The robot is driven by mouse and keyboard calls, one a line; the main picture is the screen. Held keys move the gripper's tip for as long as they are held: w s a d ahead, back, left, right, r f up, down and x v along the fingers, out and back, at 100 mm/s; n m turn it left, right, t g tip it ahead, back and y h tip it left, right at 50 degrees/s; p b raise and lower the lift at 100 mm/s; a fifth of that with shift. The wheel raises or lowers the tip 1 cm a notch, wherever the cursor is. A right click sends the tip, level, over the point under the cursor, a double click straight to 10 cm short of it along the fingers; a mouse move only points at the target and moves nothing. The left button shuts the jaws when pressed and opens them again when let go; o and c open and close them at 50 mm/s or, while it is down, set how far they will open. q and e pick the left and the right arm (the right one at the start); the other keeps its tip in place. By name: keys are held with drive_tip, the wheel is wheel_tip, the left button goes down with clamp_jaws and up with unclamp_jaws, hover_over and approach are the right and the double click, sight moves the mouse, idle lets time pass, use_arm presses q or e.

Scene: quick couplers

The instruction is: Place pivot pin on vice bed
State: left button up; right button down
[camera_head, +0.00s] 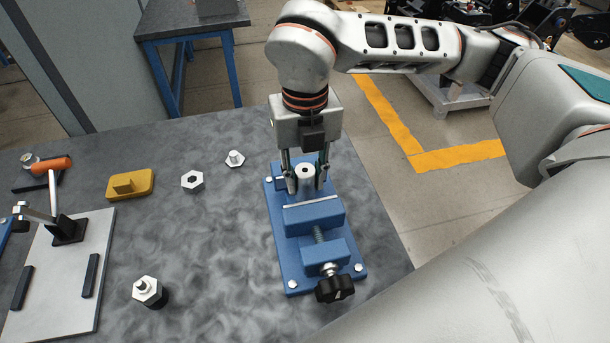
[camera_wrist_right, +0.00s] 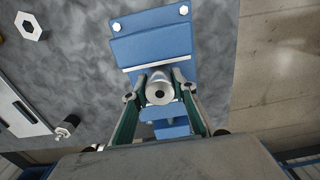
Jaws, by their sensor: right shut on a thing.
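The pivot pin (camera_head: 305,177) is a silver cylinder with a dark hole in its top end. It stands about upright between the fingers of my right gripper (camera_head: 306,178), which is shut on it. The blue vice (camera_head: 312,216) has a black knob at its near end. The pin is over the vice bed, between its jaws; I cannot tell whether its bottom touches the bed. The right wrist view shows the pin (camera_wrist_right: 159,90) end-on between the fingers, with the blue vice (camera_wrist_right: 152,45) around and below it. My left gripper is not in view.
Left of the vice lie a hex nut (camera_head: 192,181), a flanged bolt-like part (camera_head: 235,159) and a yellow block (camera_head: 130,185). A black and silver fitting (camera_head: 148,291) stands nearer. A grey plate with a toggle clamp (camera_head: 60,270) is at far left. The table's right edge is close to the vice.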

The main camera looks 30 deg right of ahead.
idle(0.3)
drive_tip(key=c, duration=1.6)
unclamp_jaws()
drive_tip(key=shift+f, duration=0.1)
drive_tip(key=shift+c, duration=0.2)
wheel_tip(320, 180, up, 12)
drive_tip(key=shift+r, duration=0.2)
drive_tip(key=shift+s+f, duration=0.1)
